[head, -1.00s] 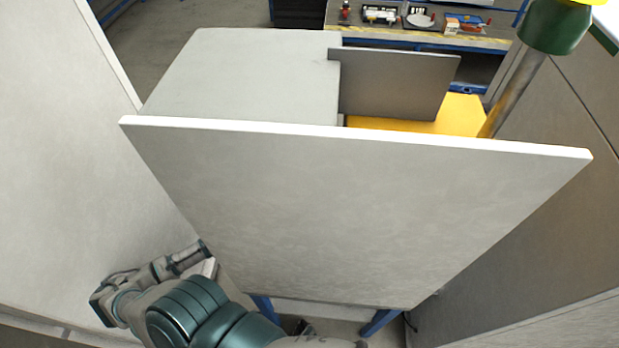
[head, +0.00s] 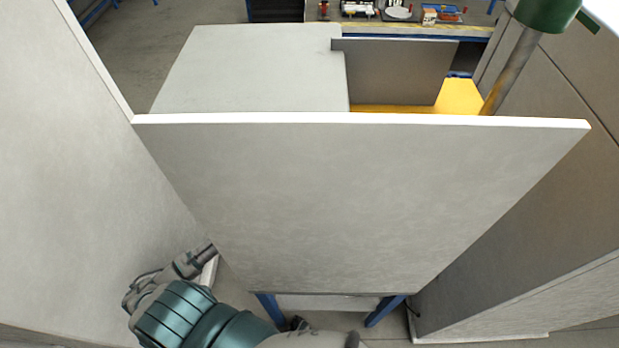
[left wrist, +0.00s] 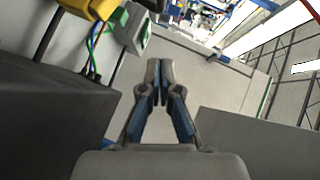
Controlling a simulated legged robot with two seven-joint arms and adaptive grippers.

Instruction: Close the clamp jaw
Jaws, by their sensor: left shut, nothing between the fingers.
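No clamp jaw can be made out in either view. My left gripper (left wrist: 154,80) shows in the left wrist view, its two blue-padded fingers shut tip to tip with nothing between them. In the head view my left arm is low at the left, in front of the large grey panel; its fingers cannot be told clearly there. My right gripper is in neither view.
The large upright grey panel (head: 360,200) fills the middle, with walls on both sides. Behind it are a yellow surface (head: 460,97) and a cluttered bench (head: 405,28). In the wrist view, a green-grey part (left wrist: 133,30) and wires (left wrist: 94,55) are upper left.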

